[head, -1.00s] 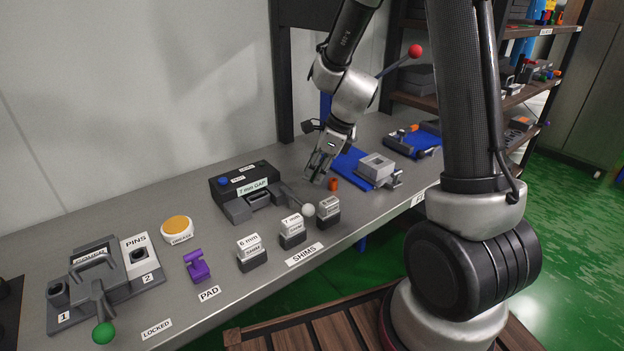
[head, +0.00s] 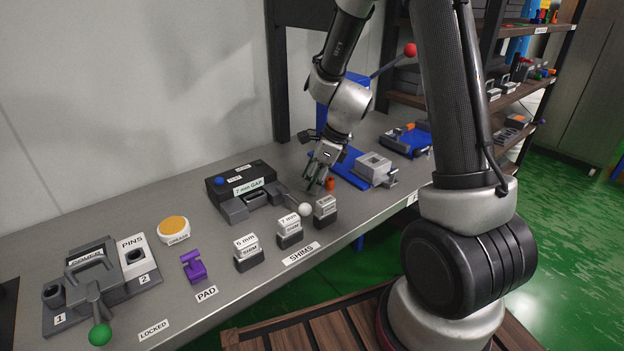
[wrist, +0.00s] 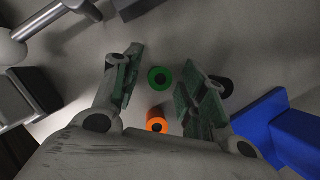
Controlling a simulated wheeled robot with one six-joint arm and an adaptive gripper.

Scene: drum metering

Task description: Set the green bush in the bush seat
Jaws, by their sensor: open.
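The green bush (wrist: 159,78) is a short ring standing on the bench, seen from above in the wrist view. My gripper (wrist: 166,82) is open over it, one finger on each side, with gaps between fingers and bush. In the head view my gripper (head: 319,178) is low over the bench and hides the green bush. An orange bush (wrist: 157,122) stands close by and also shows in the head view (head: 330,184). A black bush (wrist: 225,85) is beside the right finger. I cannot tell for sure which part is the bush seat.
A grey block fixture (head: 374,167) and blue mat (head: 350,168) lie right of my gripper. The 7 mm gap unit (head: 240,190) with its white-knobbed lever (head: 305,209) is left. Shim blocks (head: 289,229) stand along the front edge.

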